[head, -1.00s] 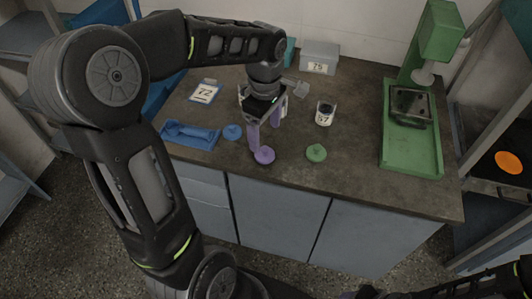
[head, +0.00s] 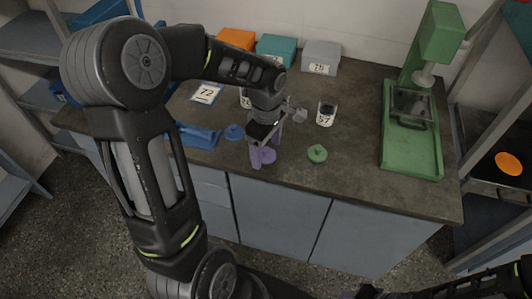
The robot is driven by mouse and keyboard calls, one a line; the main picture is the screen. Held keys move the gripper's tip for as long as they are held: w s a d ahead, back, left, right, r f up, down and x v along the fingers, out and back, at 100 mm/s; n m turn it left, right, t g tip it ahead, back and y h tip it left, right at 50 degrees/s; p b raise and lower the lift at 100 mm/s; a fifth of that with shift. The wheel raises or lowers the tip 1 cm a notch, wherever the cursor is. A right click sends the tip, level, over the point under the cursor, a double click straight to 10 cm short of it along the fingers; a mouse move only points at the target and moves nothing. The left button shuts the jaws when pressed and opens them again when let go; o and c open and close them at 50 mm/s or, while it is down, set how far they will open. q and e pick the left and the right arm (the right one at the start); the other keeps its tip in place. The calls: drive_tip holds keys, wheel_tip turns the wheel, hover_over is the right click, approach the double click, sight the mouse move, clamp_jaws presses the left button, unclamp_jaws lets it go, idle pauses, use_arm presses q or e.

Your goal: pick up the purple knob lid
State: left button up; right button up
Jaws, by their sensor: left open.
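The purple knob lid (head: 268,156) lies on the dark counter near its front edge. My left gripper (head: 263,158) reaches down over it with its purple fingers spread. One finger stands at the left of the lid and the other is behind and to the right. The fingers partly cover the lid, and I cannot tell whether they touch it. My right gripper does not show clearly; only dark parts of that arm appear at the bottom right.
A blue knob lid (head: 234,132) and a green knob lid (head: 317,153) lie on either side. A labelled jar (head: 326,114), a blue tray (head: 198,136) and a green machine (head: 411,150) stand on the counter (head: 350,180). Orange, teal (head: 276,50) and grey (head: 321,57) boxes line the back.

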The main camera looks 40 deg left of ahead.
sight(266, 150)
use_arm(q)
drive_tip(key=shift+f, duration=0.55)
drive_tip(key=shift+c, duration=0.6)
drive_tip(key=c, duration=1.3)
drive_tip(key=shift+r, duration=0.1)
wheel_tip(266, 150, up, 10)
drive_tip(key=shift+f, duration=0.1)
